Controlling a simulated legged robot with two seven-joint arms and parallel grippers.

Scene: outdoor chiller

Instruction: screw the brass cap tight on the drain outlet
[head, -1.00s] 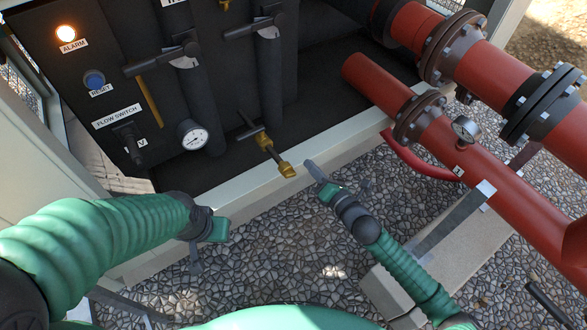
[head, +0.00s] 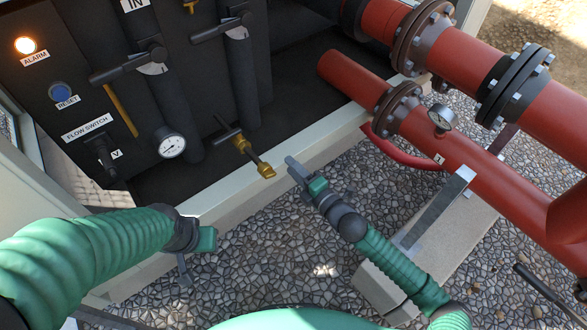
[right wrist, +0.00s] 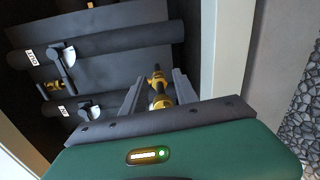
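The brass cap (head: 266,171) shows at the near end of the drain outlet (head: 242,146), which sticks out from the dark panel with a dark lever on it. My right gripper (head: 293,167) is just right of the cap, apart from it in the head view. In the right wrist view its two grey fingers (right wrist: 157,92) are spread, and the brass cap (right wrist: 161,102) shows in line between them, partly hidden by the gripper body. No contact is visible. My left gripper (head: 184,268) hangs lower left, away from the outlet; its finger gap is not clear.
A pale frame rail (head: 225,195) runs below the outlet. A gauge (head: 170,145), a flow switch (head: 104,150) and a lit alarm lamp (head: 25,46) are on the left. Red pipes (head: 460,150) fill the right. A concrete block (head: 455,220) stands near my right arm above gravel.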

